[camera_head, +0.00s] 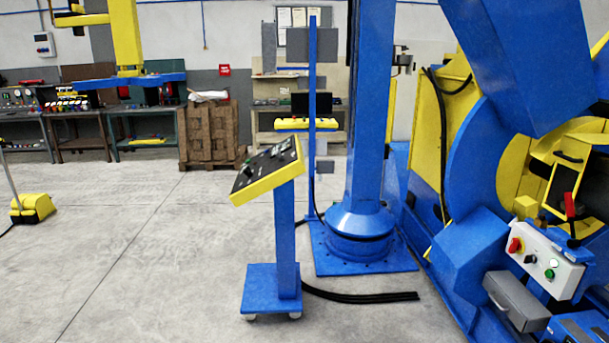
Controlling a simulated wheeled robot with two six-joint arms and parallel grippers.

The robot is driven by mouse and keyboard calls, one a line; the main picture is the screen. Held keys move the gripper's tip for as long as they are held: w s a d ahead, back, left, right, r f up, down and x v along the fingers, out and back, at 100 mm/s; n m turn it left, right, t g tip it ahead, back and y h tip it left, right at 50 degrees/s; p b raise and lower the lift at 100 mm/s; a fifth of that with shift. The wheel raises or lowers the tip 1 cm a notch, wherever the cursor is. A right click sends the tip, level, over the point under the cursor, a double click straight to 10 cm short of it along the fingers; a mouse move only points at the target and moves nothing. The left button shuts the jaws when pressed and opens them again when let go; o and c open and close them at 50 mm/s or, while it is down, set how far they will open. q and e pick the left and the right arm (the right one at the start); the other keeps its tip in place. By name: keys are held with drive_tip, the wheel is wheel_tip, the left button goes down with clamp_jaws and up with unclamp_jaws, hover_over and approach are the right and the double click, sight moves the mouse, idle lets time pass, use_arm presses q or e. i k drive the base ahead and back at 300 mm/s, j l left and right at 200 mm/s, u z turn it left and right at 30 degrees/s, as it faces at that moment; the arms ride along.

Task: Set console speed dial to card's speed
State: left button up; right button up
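A console (268,172) with a yellow frame and a dark sloped panel stands on a blue post with a wheeled blue base (272,289), near the middle of the view. Small dark knobs show on its panel (270,163), but I cannot tell which is the speed dial or how it is set. No card that I can read as the speed card stands out. Neither of my grippers is in view.
A blue column (367,120) on a blue floor plate stands just right of the console. The large blue and yellow positioner (480,190) fills the right side, with a grey switch box (541,258). Black cables (360,296) lie on the floor.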

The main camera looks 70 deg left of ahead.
sight(246, 170)
drive_tip(key=u, duration=2.75)
drive_tip(key=i+j+z, duration=0.2)
drive_tip(key=i+j, duration=0.2)
drive_tip(key=i, duration=0.25)
drive_tip(key=i+j+z, duration=0.15)
drive_tip(key=i+j, duration=0.35)
drive_tip(key=i+j+z, duration=0.2)
drive_tip(key=i+j, duration=0.4)
drive_tip(key=i+j+z, duration=0.15)
drive_tip(key=i+j, duration=0.5)
drive_tip(key=i+j+z, duration=0.2)
drive_tip(key=i+j, duration=0.3)
drive_tip(key=j, duration=0.25)
